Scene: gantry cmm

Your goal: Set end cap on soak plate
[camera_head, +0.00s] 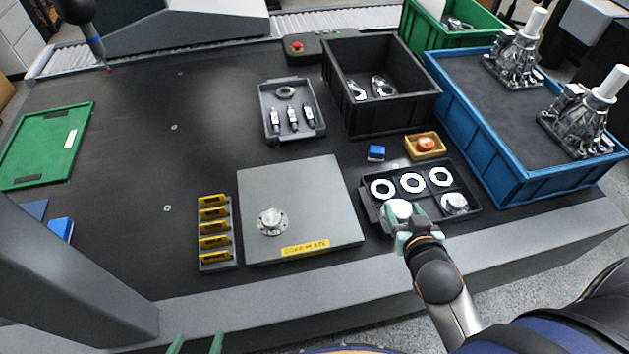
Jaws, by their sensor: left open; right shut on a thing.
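The soak plate (325,195) is a flat grey slab with a yellow label on its front edge. A round silver flanged part (270,222), which looks like an end cap, sits on its left front area. My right gripper (402,222) is at the front left of a black compartment tray (472,190), shut on a pale silver part (398,208) that appears to be an end cap. The fingers partly hide it, and I cannot tell whether it touches the tray. My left gripper (196,345) shows only its green fingertips at the bottom edge, apart and empty, away from the plate.
The tray also holds white rings (411,183) and a silver cap (454,202). A rack of yellow blocks (215,231) stands left of the plate. A black bin (390,118) and blue crate (475,130) stand behind the tray. The plate's right half is bare.

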